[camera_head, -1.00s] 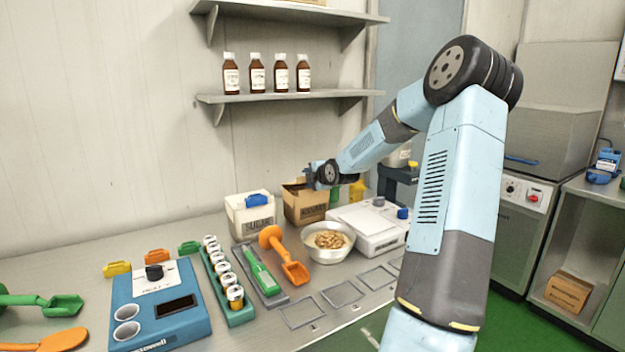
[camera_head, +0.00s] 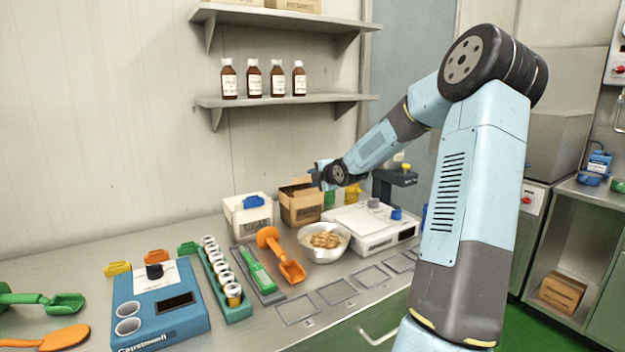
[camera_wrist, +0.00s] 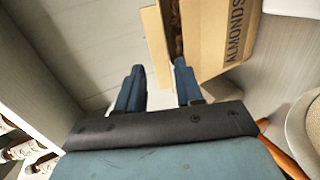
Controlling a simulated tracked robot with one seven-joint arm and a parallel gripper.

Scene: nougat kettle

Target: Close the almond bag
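The almond bag (camera_head: 301,207) is a brown cardboard-coloured container standing at the back of the counter, between the sugar container and the white scale. Its top is open, with a raised flap at the back. In the wrist view the bag (camera_wrist: 213,50) shows its "ALMONDS" lettering, a dark gap at its mouth and a flap to the left of that gap. My gripper (camera_wrist: 158,88) is open. Its right finger is close to the bag's mouth; contact cannot be told. The flap lies ahead of the space between the fingers. In the head view my gripper (camera_head: 318,177) is at the bag's upper right.
The white sugar container (camera_head: 248,217) with a blue clip stands left of the bag. A metal bowl of almonds (camera_head: 324,243) and the white scale (camera_head: 372,228) stand in front and to the right. Yellow (camera_head: 117,268), orange and green clips lie at the back left. A shelf (camera_head: 285,101) with bottles hangs above.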

